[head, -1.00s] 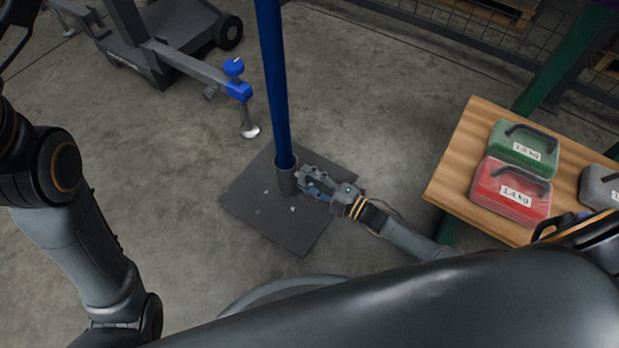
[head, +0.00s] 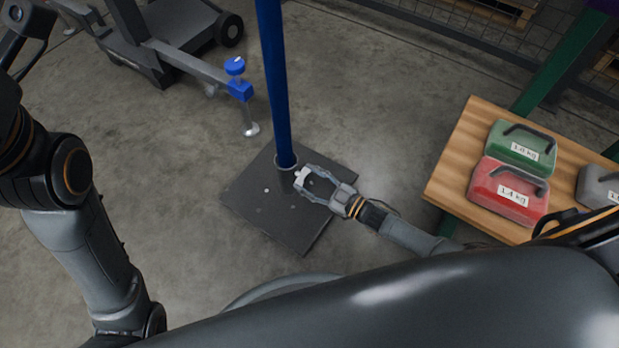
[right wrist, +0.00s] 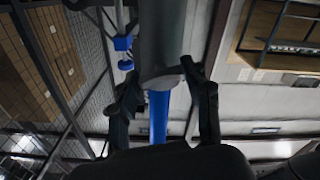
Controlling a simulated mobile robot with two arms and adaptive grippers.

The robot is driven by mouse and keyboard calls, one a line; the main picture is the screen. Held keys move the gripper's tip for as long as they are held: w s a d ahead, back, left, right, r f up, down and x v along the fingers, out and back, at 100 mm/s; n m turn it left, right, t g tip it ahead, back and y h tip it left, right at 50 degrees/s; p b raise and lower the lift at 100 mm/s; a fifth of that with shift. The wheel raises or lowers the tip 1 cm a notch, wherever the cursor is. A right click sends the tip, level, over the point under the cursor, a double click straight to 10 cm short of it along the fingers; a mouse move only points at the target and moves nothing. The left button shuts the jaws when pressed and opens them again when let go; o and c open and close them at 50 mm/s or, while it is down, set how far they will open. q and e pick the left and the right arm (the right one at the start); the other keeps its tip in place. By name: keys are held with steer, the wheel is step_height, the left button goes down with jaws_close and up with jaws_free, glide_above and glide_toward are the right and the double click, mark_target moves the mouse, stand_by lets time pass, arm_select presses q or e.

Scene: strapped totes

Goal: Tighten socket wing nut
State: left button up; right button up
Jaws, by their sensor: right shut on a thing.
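A blue pole (head: 273,85) stands upright in a grey socket (head: 286,180) on a dark square base plate (head: 262,205). My right gripper (head: 303,178) is at the right side of the socket, near its top. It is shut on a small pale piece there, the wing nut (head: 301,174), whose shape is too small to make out. In the right wrist view the two fingers (right wrist: 165,95) straddle the socket (right wrist: 158,40) and the blue pole (right wrist: 159,118); the wing nut cannot be picked out. My left arm is at the left, its gripper out of view.
A wooden table (head: 455,165) at the right bears a green case (head: 520,150), a red case (head: 508,190) and a grey case (head: 598,187). A wheeled dark frame with a blue-clamped outrigger (head: 240,90) stands behind, left of the pole. The floor around the plate is clear.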

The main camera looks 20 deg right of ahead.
steer(key=m, duration=0.4)
steer(key=shift+m, duration=0.3)
steer(key=m, duration=1.5)
steer(key=shift+s+a+r+m, duration=0.1)
steer(key=shift+s+a+m, duration=0.1)
steer(key=shift+m, duration=0.1)
steer(key=o, duration=1.2)
steer(key=shift+c, duration=0.2)
steer(key=v, duration=1.2)
